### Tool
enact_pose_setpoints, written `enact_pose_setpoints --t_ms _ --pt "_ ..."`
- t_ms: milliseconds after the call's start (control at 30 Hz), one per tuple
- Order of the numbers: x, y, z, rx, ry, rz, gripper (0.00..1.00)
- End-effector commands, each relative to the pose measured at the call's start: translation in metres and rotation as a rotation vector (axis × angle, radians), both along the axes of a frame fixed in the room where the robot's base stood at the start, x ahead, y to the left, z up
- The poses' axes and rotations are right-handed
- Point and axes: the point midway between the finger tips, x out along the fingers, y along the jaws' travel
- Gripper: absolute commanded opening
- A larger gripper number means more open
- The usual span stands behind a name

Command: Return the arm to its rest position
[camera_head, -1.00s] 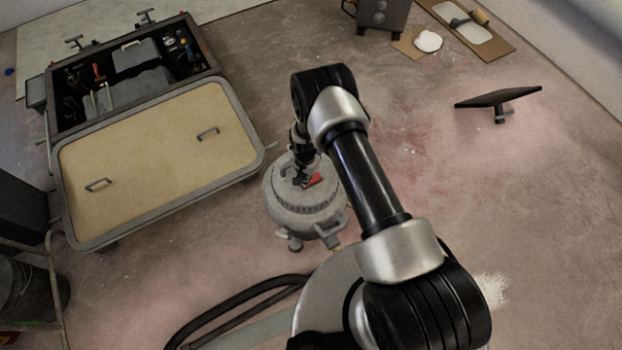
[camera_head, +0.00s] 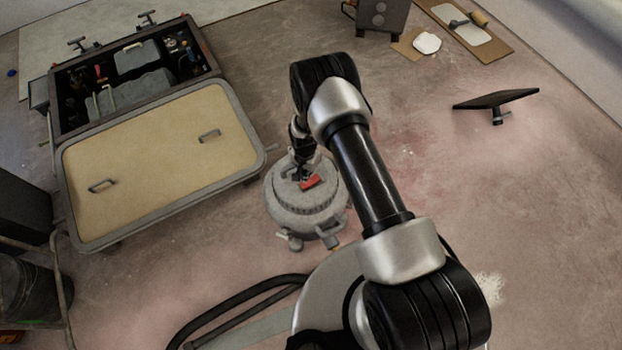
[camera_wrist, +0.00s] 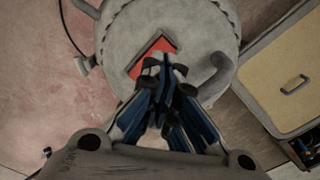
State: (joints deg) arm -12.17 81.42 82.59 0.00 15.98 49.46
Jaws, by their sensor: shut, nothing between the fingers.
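My arm (camera_head: 365,170) reaches up from the lower right of the head view and bends at its black elbow. My gripper (camera_head: 303,174) hangs over a round grey pot-like vessel (camera_head: 302,217). In the wrist view my gripper (camera_wrist: 165,65) has its blue-and-black fingers together, with nothing seen between them. A red patch or piece (camera_head: 311,182) lies on top of the vessel beside the fingertips; in the wrist view the red piece (camera_wrist: 140,60) shows partly behind them. I cannot tell whether the fingers touch the vessel top.
A large open case (camera_head: 160,206) with a tan lid panel and a tool compartment stands at left. A dark tilted panel on a stand (camera_head: 497,100) is at right. A grey box (camera_head: 382,17) and a tan board (camera_head: 497,50) lie at the back.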

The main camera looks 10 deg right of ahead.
Motion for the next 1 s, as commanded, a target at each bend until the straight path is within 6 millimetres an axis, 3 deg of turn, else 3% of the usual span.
enact_pose_setpoints --t_ms 233,833,933,1000 --pt "0.0 0.0 0.019 0.0 0.0 0.0 0.0" --pt "0.002 0.0 0.022 0.0 -0.003 0.002 0.0" --pt "0.012 0.0 0.044 0.003 -0.016 0.014 0.0" --pt "0.024 -0.001 0.075 0.006 -0.033 0.034 0.0"
